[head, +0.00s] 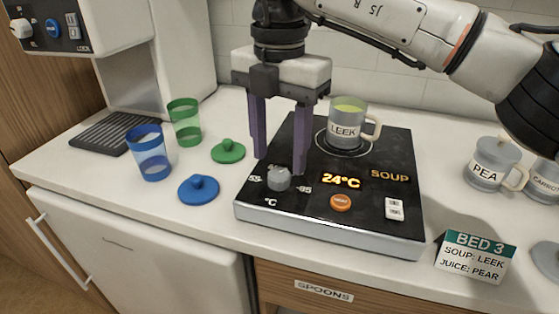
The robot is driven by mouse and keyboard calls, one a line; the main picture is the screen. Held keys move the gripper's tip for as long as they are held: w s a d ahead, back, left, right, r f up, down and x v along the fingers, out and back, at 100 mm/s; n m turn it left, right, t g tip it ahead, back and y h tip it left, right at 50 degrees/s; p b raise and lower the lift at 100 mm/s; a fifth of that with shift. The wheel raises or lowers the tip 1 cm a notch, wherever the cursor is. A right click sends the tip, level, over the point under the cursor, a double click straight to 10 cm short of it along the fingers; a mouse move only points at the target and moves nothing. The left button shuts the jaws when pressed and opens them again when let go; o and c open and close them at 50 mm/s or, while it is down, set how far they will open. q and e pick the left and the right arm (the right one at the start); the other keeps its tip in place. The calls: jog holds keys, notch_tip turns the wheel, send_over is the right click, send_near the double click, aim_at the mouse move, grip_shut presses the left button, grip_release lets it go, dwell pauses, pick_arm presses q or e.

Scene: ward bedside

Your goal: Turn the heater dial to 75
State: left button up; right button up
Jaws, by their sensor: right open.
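The soup heater (300,213) is a black-topped plate on the white counter. Its grey dial (279,179) sits at the front left of its panel, with "95" printed to its right and a partly hidden mark to its left. The orange display (341,180) reads 24°C, and "SOUP" glows beside it. A mug labelled LEEK (343,128) stands on the heating ring. My left gripper is not in view.
Blue cup (150,155), green cup (185,123), blue lid (199,188) and green lid (229,151) stand left of the heater. PEA mug (492,166), CARROT mug (543,180) and the BED 3 card (472,257) are at the right. A dispenser (75,28) stands back left.

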aim_at(279, 173)
notch_tip(279, 173, up, 7)
jog(key=shift+p, duration=0.3)
jog(key=shift+f, duration=0.1)
